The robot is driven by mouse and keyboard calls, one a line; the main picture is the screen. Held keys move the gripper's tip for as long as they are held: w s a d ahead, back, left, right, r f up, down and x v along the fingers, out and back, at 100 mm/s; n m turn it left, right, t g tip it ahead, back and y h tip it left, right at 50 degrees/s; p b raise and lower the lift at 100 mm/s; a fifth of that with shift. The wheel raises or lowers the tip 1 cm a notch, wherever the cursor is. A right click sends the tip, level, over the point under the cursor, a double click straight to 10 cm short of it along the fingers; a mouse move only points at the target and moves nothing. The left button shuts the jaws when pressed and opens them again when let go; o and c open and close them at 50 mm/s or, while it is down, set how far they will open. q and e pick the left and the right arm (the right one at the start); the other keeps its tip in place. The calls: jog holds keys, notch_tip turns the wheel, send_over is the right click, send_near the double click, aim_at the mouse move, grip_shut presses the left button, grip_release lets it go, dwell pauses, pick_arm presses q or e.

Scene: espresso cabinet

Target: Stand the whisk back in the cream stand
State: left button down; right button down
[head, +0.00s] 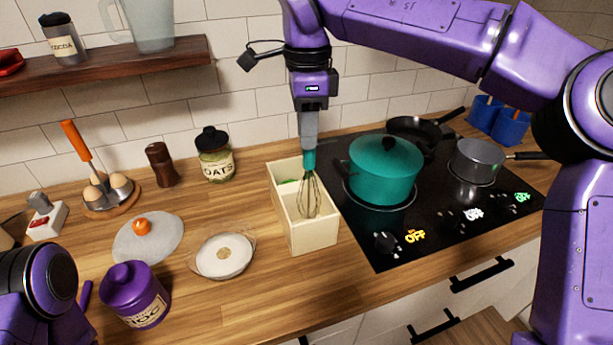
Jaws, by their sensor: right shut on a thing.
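The whisk (310,195) has a teal handle end and a wire head, and it hangs upright with the wires down. My right gripper (309,148) is shut on the whisk's handle, which is mostly hidden by the fingers. The cream stand (313,240) is an open-topped box on the counter, left of the stove. The wire head overlaps the front part of the stand's opening; I cannot tell how deep it reaches inside or whether it touches. Only a purple part of my left arm shows at the bottom left; its gripper is not visible.
A teal pot (383,175) stands on the stove close to the right of the stand. A lidded white dish (224,258) and an oats jar (215,158) are to its left. A wooden shelf (120,65) hangs above at the left.

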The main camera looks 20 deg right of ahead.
aim_at(306, 166)
jog(key=shift+f, duration=2.3)
jog(key=shift+w+f, duration=0.1)
jog(key=c, duration=0.9)
grip_release()
jog(key=shift+c, duration=0.2)
notch_tip(306, 166, up, 12)
jog(key=shift+r+p, duration=0.1)
jog(key=shift+p, duration=0.7)
